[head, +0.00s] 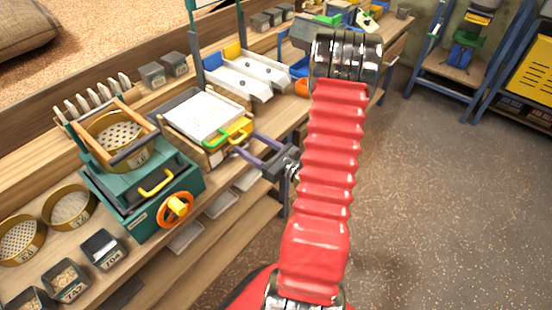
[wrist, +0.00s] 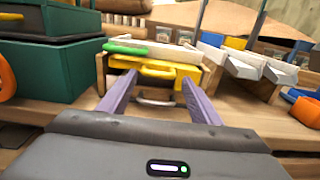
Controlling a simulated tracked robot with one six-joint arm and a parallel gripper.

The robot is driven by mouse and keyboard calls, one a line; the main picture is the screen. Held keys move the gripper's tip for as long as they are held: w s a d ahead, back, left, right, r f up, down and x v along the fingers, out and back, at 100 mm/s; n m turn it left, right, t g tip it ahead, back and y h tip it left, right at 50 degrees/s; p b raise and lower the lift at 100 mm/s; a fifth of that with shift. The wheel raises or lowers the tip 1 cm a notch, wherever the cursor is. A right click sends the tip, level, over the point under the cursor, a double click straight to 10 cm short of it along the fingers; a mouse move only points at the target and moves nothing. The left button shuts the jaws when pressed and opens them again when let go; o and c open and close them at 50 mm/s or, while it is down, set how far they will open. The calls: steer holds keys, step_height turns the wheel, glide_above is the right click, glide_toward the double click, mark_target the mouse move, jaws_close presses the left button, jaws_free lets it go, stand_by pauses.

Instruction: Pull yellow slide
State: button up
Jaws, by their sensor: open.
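The yellow slide (head: 238,128) is a flat yellow part at the front of a wooden box on the bench. In the wrist view the slide (wrist: 156,63) has a yellow handle and sits beneath a white tray (head: 203,114) with a green handle (head: 214,139). My gripper (head: 246,145) has purple fingers and is open and empty. In the wrist view its fingertips (wrist: 158,77) point at the box front, one on each side of the yellow handle. I cannot tell whether they touch it.
A teal machine (head: 145,190) with an orange wheel (head: 176,209) stands left of the box. White chutes (head: 243,76) stand behind to the right. A pale handle (wrist: 154,101) shows lower, between my fingers. Open floor (head: 430,200) lies right of the bench.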

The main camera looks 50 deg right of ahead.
steer(key=s, duration=1.2)
steer(key=shift+d, duration=0.2)
steer(key=shift+f, duration=0.1)
stand_by(0.3)
